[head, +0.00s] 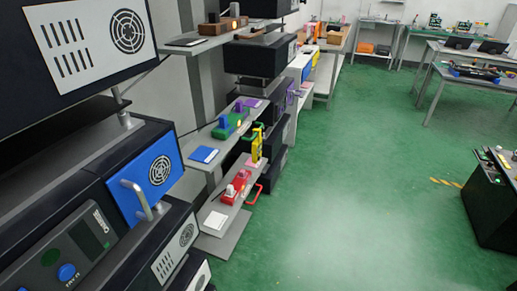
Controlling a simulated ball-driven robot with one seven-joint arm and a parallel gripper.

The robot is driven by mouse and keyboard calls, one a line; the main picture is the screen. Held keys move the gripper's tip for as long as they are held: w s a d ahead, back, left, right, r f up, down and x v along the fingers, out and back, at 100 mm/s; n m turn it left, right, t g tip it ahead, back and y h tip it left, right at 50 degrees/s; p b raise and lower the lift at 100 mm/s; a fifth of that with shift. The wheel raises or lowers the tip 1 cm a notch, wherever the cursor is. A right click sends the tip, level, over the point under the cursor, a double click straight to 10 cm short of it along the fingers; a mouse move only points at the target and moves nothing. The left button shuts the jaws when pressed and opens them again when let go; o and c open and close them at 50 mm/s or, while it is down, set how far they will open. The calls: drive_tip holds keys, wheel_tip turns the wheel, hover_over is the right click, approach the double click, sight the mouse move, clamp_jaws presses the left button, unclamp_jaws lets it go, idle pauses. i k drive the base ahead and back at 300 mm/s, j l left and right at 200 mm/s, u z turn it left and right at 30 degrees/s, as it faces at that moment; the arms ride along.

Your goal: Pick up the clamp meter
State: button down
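I cannot make out a clamp meter for certain in the head view. A small upright yellow object (257,145) stands on a pink pad on the shelf rack left of centre; it is too small to tell what it is. My gripper is not in view.
A green fixture (231,124) and a blue pad (204,155) sit on the middle shelf. A red fixture (236,187) sits on the lower shelf. Blue-fronted equipment (150,178) fills the near left. A dark cabinet (490,200) stands at right. The green floor (350,190) between is clear.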

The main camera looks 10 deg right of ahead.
sight(256, 145)
drive_tip(key=i+l+u, duration=0.2)
drive_tip(key=u, duration=0.25)
drive_tip(key=i+l+u, duration=0.2)
drive_tip(key=u, duration=0.25)
